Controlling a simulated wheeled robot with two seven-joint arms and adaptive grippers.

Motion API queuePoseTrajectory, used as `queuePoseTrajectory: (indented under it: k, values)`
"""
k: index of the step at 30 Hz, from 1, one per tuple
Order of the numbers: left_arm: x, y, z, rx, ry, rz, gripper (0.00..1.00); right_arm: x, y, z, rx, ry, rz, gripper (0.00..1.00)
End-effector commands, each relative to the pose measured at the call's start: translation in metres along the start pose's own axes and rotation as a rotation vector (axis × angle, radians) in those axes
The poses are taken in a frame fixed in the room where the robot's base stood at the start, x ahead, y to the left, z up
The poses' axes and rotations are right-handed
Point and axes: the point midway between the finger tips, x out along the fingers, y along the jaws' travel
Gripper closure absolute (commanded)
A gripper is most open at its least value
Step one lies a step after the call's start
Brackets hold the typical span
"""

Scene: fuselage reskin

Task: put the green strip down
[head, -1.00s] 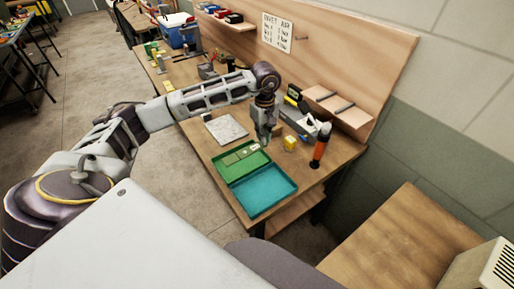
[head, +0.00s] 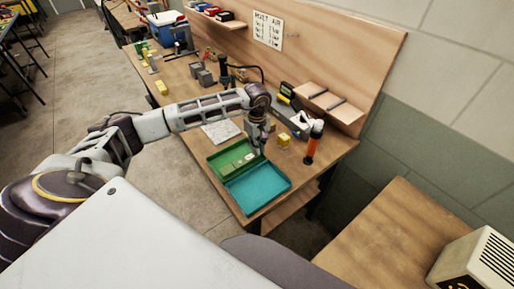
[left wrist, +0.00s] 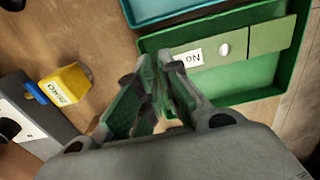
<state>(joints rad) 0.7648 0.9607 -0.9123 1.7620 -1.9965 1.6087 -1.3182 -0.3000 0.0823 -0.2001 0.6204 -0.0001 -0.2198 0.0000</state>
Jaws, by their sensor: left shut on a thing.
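My left gripper (head: 258,149) is over the right side of the open green tray (head: 216,168). In the left wrist view its fingers (left wrist: 162,72) are shut on the near end of the green strip (left wrist: 207,53). The strip has a white label and a pale round spot. It lies along the inside of the green tray (left wrist: 255,85), beside or against its edge. I cannot tell whether it rests fully on the tray floor. A lighter green piece (left wrist: 272,36) continues its line. My right gripper is not in view.
A teal tray (head: 258,190) adjoins the green one. A yellow block (head: 284,141) and an orange-and-black cylinder (head: 313,142) stand to the right. The wooden backboard (head: 350,60) rises along the bench.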

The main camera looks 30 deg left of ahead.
Motion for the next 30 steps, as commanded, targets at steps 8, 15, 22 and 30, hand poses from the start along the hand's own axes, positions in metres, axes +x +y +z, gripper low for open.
queuePoseTrajectory:
  k: [8,15,22,30]
  values:
    - [0.016,0.0,0.0,0.0,0.001,0.001,1.0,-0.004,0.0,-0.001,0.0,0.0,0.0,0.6]
    - [0.016,0.0,0.0,0.0,0.001,0.001,1.0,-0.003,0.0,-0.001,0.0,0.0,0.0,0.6]
    - [0.018,0.0,0.0,0.0,0.001,0.0,0.77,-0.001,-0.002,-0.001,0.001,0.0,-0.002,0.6]
    - [0.017,0.0,0.0,0.0,0.001,0.002,0.72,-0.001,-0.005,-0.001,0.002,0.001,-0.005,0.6]
